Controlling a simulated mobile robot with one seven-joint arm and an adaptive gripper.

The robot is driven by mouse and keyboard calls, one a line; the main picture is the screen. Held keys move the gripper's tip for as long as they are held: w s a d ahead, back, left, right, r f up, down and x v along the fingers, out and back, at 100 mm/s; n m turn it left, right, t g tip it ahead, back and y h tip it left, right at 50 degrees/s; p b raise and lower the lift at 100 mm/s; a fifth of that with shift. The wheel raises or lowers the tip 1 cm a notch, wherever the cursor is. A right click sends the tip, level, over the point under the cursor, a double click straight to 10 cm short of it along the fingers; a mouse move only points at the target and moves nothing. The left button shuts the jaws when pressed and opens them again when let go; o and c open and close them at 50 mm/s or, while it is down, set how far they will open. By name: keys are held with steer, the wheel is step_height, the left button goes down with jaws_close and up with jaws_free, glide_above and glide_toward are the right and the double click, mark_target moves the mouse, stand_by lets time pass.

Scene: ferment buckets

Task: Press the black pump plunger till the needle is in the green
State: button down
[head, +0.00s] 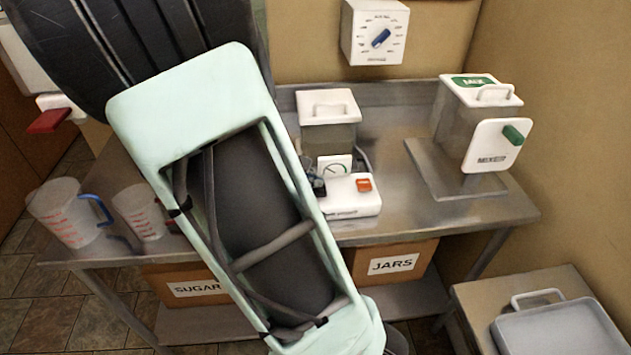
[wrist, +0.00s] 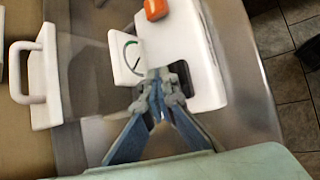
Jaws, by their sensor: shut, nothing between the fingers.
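The pump unit has a white base (head: 350,205) with an orange switch (head: 364,184). Its small white gauge (head: 336,168) faces forward in the head view. In the wrist view the gauge (wrist: 122,66) shows part of a green arc; the needle is too small to read against it. My gripper (wrist: 160,80) is shut and empty, its fingertips together over the pump base, close beside the gauge. A dark patch (wrist: 184,76) shows by the fingertips; I cannot tell whether it is the black plunger or whether I touch it. In the head view my arm hides much of this spot.
A lidded clear container (head: 328,108) stands behind the gauge. Measuring jugs (head: 68,212) stand at left. Boxes (head: 390,265) sit below.

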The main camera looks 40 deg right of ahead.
steer(key=shift+f+b, duration=0.35)
steer(key=shift+f, duration=0.2)
steer(key=shift+r, duration=0.15)
stand_by(0.4)
steer(key=shift+r+p, duration=1.7)
steer(key=shift+r, duration=0.2)
steer(key=shift+r, duration=0.1)
step_height(320, 180, up, 5)
steer(key=p, duration=0.4)
stand_by(1.1)
